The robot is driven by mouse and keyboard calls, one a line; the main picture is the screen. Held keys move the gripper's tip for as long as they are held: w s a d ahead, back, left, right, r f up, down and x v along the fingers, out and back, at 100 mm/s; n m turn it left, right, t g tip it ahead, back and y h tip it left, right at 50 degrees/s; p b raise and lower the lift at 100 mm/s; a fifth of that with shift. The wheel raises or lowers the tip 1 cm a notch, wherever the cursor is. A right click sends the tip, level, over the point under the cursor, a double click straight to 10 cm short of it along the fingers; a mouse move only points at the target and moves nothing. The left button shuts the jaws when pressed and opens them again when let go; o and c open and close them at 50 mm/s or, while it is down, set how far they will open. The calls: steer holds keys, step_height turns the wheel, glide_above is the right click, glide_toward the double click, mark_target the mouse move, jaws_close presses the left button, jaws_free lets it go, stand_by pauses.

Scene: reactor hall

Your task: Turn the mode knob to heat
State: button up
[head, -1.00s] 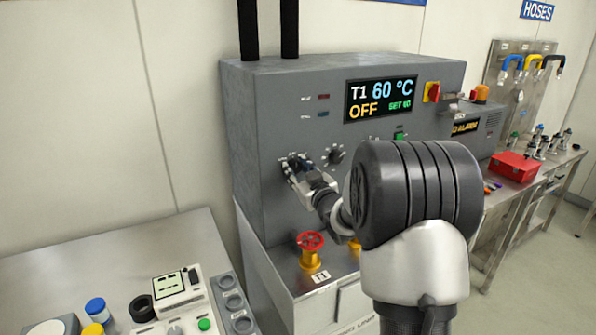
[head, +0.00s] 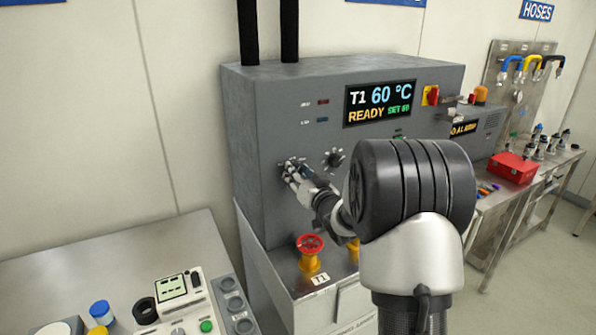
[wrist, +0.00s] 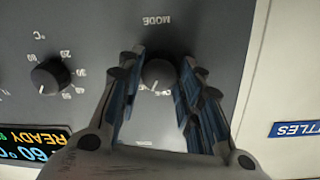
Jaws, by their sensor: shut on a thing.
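The mode knob (wrist: 158,75) is a small round dark knob under the upside-down word MODE in the wrist view. My gripper (head: 291,171) reaches the left side of the grey control panel (head: 255,110) in the head view. Its two fingers stand on either side of the knob, closed on it. In the head view the fingers hide most of the knob. The small position labels around it are partly covered and I cannot read them surely. The display (head: 381,103) reads T1 60 °C, READY, SET 60; part of it shows in the wrist view (wrist: 35,145).
A temperature knob (wrist: 50,76) with a numbered scale sits beside the mode knob; it also shows in the head view (head: 333,158). A red valve wheel (head: 310,244) stands below the panel. A red-and-yellow switch (head: 430,95) is at the panel's upper right.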

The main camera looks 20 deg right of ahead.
steer(key=shift+m+p, duration=1.1)
steer(key=shift+m, duration=0.8)
steer(key=o, duration=1.1)
steer(key=s, duration=1.2)
steer(key=shift+a+r, duration=0.1)
steer(key=shift+r, duration=0.25)
